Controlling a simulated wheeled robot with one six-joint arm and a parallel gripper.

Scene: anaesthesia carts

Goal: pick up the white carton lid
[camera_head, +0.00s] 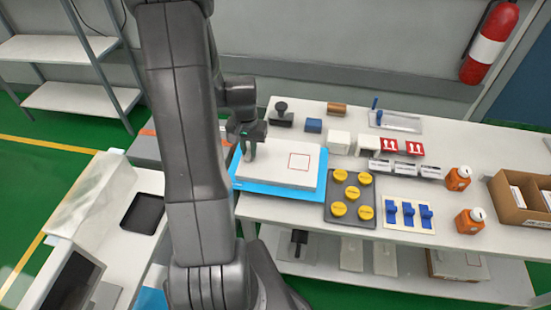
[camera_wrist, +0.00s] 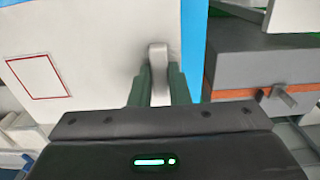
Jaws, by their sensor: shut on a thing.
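The white carton lid (camera_head: 282,172) is a flat white slab with a red square outline on its top. It lies on or just above a blue mat (camera_head: 255,188) at the left part of the table. My gripper (camera_head: 252,142) points down at the lid's back left part. In the wrist view my gripper (camera_wrist: 159,80) is shut on a light grey upright handle on the white carton lid (camera_wrist: 90,50). The fingers hide part of the handle. I cannot tell whether the lid is clear of the mat.
Right of the mat is a dark tray (camera_head: 350,213) with several yellow round pieces. Blue clips (camera_head: 408,212) on a white board, orange bottles (camera_head: 470,221) and a cardboard box (camera_head: 522,198) stand further right. A grey box (camera_wrist: 255,68) with an orange band is beside the table.

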